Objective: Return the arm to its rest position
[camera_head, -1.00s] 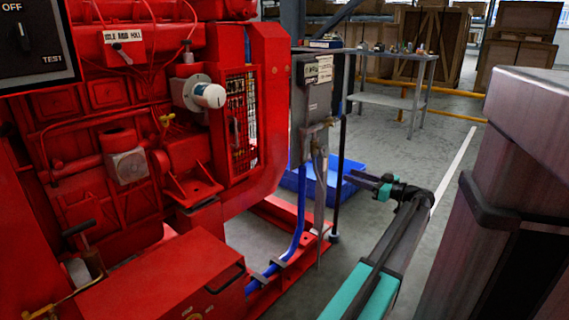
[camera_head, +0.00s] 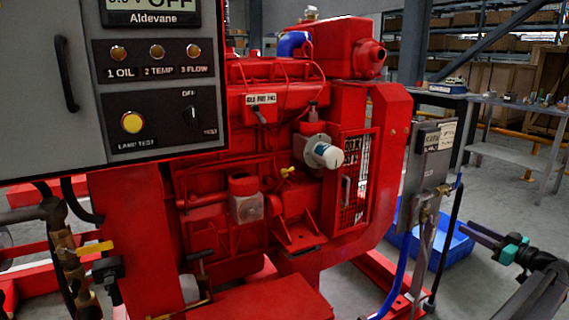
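My gripper (camera_head: 483,235) is at the right edge of the head view, with dark fingers pointing left and a teal part behind them. It is in front of the blue bin and right of the grey box on the post. I see nothing held in it. Its fingers are small and seen nearly edge-on, so I cannot tell how far apart they are. My dark arm link runs down from it to the lower right corner.
The red diesel pumpset (camera_head: 270,130) fills the middle. A grey control panel (camera_head: 45,90) stands at the left. A grey box on a post (camera_head: 428,160) and a blue bin (camera_head: 455,246) are near my gripper.

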